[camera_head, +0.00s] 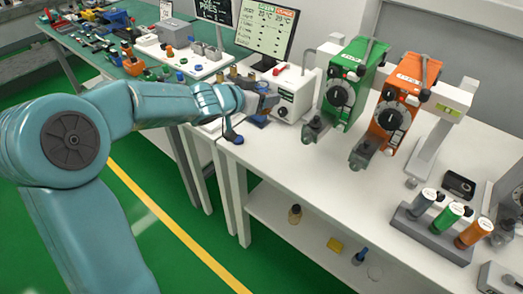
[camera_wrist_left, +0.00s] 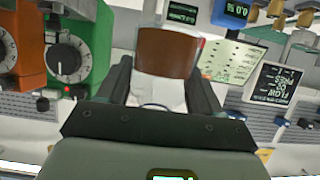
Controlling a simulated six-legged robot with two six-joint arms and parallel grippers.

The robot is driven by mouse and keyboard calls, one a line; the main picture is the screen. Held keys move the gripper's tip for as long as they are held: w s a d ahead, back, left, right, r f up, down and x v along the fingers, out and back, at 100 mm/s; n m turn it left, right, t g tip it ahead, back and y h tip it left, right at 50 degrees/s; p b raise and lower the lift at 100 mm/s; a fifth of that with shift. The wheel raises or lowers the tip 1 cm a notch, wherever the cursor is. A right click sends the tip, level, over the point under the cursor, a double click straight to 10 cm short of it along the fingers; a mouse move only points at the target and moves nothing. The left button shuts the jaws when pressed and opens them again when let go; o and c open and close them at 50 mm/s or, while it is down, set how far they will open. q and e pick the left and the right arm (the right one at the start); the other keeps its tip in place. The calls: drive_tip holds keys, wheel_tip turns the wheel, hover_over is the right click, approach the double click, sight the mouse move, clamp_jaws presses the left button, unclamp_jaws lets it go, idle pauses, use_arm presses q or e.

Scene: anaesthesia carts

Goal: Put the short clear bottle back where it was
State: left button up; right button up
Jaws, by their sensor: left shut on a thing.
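My left gripper (camera_head: 254,122) is above the left end of the white bench, in front of the white monitor unit. It is shut on the short clear bottle (camera_wrist_left: 166,54), which shows between the two fingers in the left wrist view as a brown band with a pale part nearer the palm. In the head view the gripper hides most of the bottle, so I cannot tell its height above the bench. My right gripper is not in view.
The white bench (camera_head: 320,178) has bare room in front of the green vaporizer (camera_head: 343,86) and orange vaporizer (camera_head: 399,103). A rack (camera_head: 430,237) with several coloured canisters stands right. On the lower shelf are an amber bottle (camera_head: 295,215) and a blue-topped bottle (camera_head: 359,257).

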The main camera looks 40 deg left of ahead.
use_arm(q)
drive_tip(key=shift+w+d+r+p, duration=0.1)
drive_tip(key=shift+w+r+p, duration=0.1)
drive_tip(key=shift+r+p, duration=0.5)
drive_tip(key=shift+d+f+b, duration=0.15)
drive_tip(key=shift+f+b, duration=6.1)
drive_tip(key=shift+f, duration=3.5)
drive_tip(key=shift+f, duration=0.15)
drive_tip(key=o, duration=1.2)
